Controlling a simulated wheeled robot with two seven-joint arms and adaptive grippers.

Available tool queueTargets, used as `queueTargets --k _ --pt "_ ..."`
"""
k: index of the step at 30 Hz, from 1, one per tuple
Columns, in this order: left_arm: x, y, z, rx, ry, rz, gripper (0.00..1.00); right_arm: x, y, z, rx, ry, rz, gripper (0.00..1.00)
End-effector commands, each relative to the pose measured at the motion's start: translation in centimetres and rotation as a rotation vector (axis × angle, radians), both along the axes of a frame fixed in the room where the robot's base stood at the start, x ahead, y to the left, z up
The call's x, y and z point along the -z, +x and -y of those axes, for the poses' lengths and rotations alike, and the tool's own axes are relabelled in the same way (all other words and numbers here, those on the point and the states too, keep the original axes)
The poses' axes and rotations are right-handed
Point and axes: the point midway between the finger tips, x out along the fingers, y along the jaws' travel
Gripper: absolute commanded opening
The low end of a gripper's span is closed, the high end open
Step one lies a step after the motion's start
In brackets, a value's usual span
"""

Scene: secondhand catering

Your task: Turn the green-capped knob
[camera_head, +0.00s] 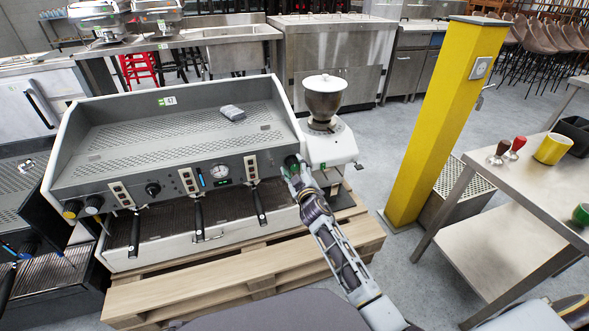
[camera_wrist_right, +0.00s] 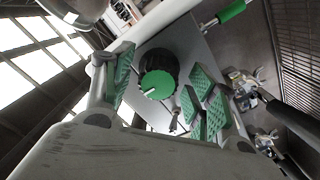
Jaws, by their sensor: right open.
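The green-capped knob (camera_wrist_right: 157,85) is in the middle of the right wrist view, a black knob with a round green cap and a pale line on it. In the head view the knob (camera_head: 291,160) is at the right end of the espresso machine's front panel (camera_head: 222,172), partly hidden by my right gripper (camera_head: 295,172). In the wrist view my right gripper (camera_wrist_right: 162,88) is open, with green-padded fingers on either side of the knob. I cannot tell whether the pads touch it. My left gripper is not in view.
The espresso machine stands on a wooden pallet (camera_head: 250,262). A grinder with a steel hopper (camera_head: 324,98) stands close behind my right gripper. A yellow post (camera_head: 440,130) and a steel table (camera_head: 520,180) are to the right. Portafilter handles (camera_head: 258,205) stick out below the panel.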

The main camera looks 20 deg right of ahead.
Motion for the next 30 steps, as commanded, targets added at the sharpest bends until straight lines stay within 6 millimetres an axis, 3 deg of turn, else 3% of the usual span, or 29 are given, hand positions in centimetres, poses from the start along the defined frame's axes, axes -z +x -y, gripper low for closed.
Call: queueTargets --k 13,23,30 --pt "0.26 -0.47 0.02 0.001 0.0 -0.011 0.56 -0.01 0.33 0.02 0.0 0.0 0.0 0.56" --pt "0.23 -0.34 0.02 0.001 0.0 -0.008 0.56 -0.01 0.32 0.02 0.0 0.0 0.0 0.14" --pt "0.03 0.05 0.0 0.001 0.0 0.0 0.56 0.0 0.31 0.01 0.0 -0.012 0.0 0.12"
